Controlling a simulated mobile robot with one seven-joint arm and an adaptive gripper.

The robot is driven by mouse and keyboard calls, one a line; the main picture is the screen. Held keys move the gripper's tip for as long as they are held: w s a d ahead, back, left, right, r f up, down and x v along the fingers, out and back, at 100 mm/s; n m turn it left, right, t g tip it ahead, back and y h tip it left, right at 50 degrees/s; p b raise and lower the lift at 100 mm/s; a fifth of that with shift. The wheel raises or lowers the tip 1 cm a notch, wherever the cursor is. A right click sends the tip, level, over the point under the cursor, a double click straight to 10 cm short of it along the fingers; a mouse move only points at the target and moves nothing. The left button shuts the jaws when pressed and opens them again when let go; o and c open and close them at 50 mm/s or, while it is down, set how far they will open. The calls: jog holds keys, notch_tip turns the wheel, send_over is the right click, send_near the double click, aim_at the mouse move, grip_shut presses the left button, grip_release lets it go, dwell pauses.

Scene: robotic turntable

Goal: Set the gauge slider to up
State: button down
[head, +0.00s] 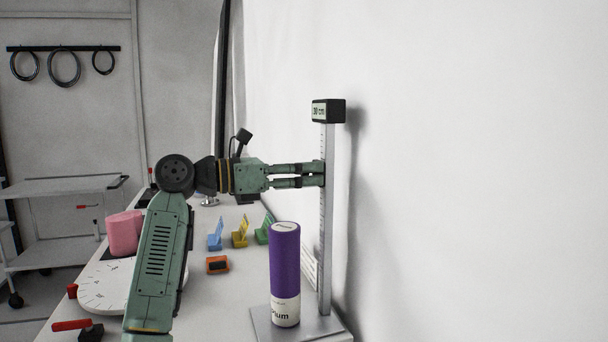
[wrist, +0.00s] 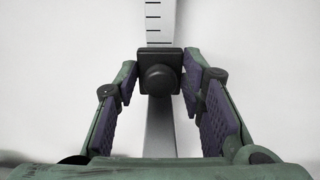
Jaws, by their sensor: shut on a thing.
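The gauge is an upright metal ruled post (head: 325,240) with a black head block (head: 328,110) on top reading "30 cm". Its foot is a flat metal plate on the table. In the wrist view, the black slider (wrist: 159,74) with a round knob sits on the ruled post (wrist: 160,22). My gripper (head: 318,174) reaches in level from the left, and its fingertips are at the post, below the head block. In the wrist view its two fingers stand on either side of the slider, shut on it. In the head view the fingertips mostly hide the slider.
A purple and white cylinder (head: 285,270) stands on the gauge's plate below my gripper. A white dial turntable (head: 102,288), a pink object (head: 124,232), an orange block (head: 217,264) and small coloured holders (head: 240,234) are on the table. The wall is close on the right.

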jog(key=c, duration=1.4)
grip_release()
jog(key=shift+r, duration=0.35)
jog(key=shift+f, duration=0.1)
jog(key=v, duration=1.2)
